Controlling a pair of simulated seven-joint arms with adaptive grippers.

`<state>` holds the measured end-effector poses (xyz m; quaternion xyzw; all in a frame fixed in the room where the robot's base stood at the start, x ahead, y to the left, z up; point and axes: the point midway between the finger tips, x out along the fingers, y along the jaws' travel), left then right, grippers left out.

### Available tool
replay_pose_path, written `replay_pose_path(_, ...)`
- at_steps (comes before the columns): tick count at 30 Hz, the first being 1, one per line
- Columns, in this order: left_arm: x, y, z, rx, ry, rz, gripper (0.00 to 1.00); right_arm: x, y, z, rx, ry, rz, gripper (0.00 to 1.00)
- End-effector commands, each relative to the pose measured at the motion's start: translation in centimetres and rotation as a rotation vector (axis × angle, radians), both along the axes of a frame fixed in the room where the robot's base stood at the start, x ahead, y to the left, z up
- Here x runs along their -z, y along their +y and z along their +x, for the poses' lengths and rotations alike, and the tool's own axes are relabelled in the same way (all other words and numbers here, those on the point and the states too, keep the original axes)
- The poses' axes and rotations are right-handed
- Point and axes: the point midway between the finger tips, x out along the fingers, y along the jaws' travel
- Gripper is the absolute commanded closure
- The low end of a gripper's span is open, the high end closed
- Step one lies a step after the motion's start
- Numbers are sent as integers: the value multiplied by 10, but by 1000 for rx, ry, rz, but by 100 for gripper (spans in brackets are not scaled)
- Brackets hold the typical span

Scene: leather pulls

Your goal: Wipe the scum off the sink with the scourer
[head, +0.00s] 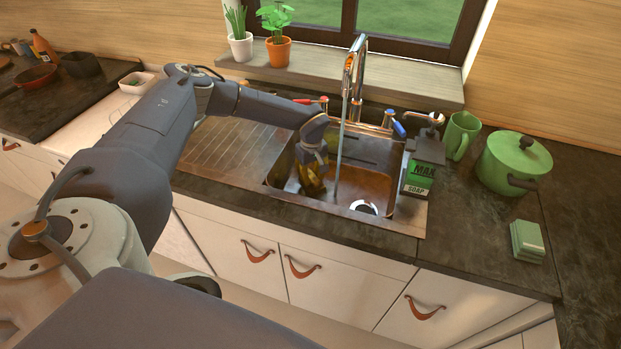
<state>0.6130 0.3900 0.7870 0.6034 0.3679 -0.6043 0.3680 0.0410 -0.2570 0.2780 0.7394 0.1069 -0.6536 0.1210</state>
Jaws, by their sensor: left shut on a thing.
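The metal sink (376,188) is set in the counter below the window, with brownish scum on its inner walls and floor. My left gripper (313,178) reaches down into the left part of the basin. It is shut on what looks like the scourer, which is mostly hidden by the fingers; I cannot tell whether it touches the sink floor. The tap (355,65) stands behind the basin, and a thin stream of water falls from it just right of my gripper. The drain (363,207) shows at the front right of the basin. My right gripper is not in view.
A soap dispenser (424,165) stands at the sink's right edge. Beyond it are a green mug (461,133), a green lidded pot (513,163) and stacked green sponges (527,241). The ribbed drainboard (225,150) left of the basin is clear. Potted plants stand on the sill.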

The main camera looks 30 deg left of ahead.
Motion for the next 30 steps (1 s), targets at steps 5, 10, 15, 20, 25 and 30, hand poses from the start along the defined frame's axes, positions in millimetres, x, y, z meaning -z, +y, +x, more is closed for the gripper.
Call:
replay_pose_path(5,1,3,13,-1,0,1,100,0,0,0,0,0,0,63)
replay_pose_path(10,1,6,24,0,0,1,100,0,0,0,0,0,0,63)
replay_pose_path(15,2,8,29,0,0,1,100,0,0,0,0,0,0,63)
replay_pose_path(20,2,7,30,1,1,0,100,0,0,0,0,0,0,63)
replay_pose_path(25,1,0,32,2,1,0,100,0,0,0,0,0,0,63)
replay_pose_path(30,0,-12,35,4,0,0,100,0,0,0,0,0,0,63)
